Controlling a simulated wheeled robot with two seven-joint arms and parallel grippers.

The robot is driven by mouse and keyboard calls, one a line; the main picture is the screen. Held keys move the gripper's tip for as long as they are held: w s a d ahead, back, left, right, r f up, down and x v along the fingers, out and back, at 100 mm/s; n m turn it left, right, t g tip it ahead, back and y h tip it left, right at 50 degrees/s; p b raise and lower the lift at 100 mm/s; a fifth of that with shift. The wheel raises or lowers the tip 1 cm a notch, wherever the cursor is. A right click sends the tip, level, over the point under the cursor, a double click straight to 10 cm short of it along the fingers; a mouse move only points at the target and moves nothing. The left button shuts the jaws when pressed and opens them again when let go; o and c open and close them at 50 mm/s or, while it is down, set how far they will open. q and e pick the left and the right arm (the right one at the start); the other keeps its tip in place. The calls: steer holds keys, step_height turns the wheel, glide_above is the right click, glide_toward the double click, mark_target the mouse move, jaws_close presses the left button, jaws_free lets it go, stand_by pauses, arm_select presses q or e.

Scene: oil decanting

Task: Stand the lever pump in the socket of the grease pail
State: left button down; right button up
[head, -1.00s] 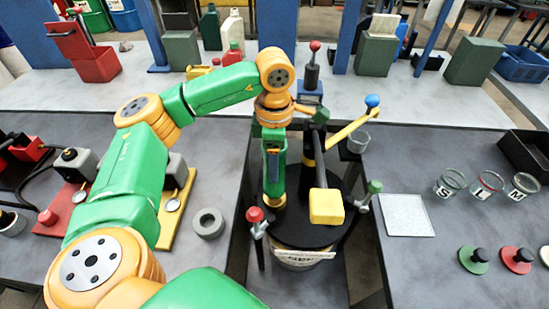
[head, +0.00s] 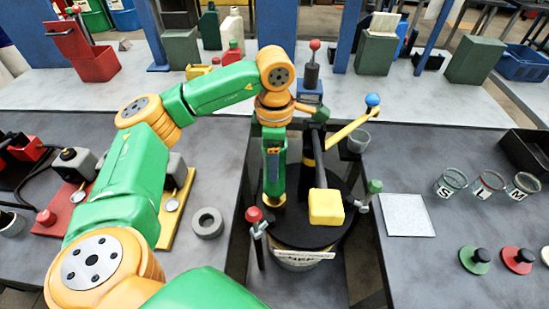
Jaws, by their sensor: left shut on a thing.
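The lever pump (head: 308,172) is black with a yellow band, a yellow lever with a blue knob (head: 372,100), and a yellow block (head: 326,206) towards me. It stands about upright over the black top of the grease pail (head: 300,262). Its foot meets that top in the picture, but I cannot tell whether it is seated in the socket, which I cannot make out. My left gripper (head: 277,190) hangs down close beside the pump's left side and is shut on it. Its fingertips are hard to make out. My right gripper is not in view.
Clamps with a red knob (head: 254,214) and a green knob (head: 375,187) flank the pail. A grey ring (head: 207,223) lies on the left table. On the right table are a pale plate (head: 407,215), lettered jars (head: 488,185) and knobbed lids (head: 517,259).

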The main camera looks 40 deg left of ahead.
arm_select(q)
steer(key=shift+f+b, duration=1.3)
steer(key=shift+f, duration=0.2)
stand_by(0.3)
jaws_free()
steer(key=shift+s, duration=0.1)
